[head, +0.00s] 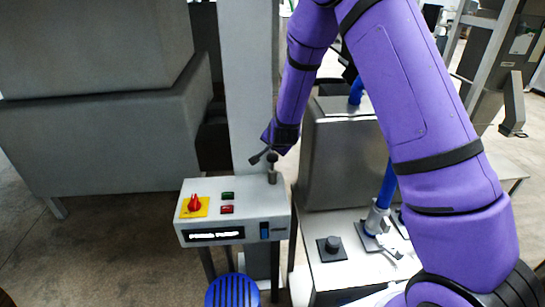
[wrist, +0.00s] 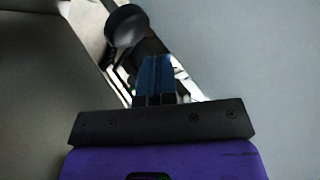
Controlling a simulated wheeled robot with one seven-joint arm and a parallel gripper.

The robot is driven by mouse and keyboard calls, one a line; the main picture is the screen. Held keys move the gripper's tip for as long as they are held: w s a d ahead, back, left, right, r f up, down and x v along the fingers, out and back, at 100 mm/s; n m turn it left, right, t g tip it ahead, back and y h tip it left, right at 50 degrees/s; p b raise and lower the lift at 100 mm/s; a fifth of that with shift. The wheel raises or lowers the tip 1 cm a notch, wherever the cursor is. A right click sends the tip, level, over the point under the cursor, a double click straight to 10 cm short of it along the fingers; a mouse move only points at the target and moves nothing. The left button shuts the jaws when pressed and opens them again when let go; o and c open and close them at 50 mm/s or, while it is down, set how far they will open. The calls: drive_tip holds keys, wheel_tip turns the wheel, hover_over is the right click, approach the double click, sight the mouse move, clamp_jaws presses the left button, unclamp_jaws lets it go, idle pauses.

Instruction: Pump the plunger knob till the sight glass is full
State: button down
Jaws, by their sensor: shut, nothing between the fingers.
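The plunger knob (head: 272,157) is a dark ball on a grey stem, upright at the back right of the white pump box (head: 225,209). In the wrist view the round dark knob (wrist: 127,25) lies just beyond my fingertips, slightly left. My gripper (head: 258,157) is shut and empty beside the knob, on its left in the head view. Its blue fingers (wrist: 153,72) are together in the wrist view. The sight glass (head: 264,230) is a small dark window with blue in it on the box's front; its exact level is too small to tell.
The box top carries a red rotary switch (head: 194,203) on a yellow plate, a green button (head: 228,195) and a red button (head: 227,209). A grey post (head: 250,80) stands close behind. A steel housing (head: 342,160) is to the right, and a blue round stool (head: 232,291) is below.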

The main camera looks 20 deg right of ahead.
sight(274, 156)
drive_tip(key=shift+r, duration=2.2)
drive_tip(key=shift+r, duration=0.1)
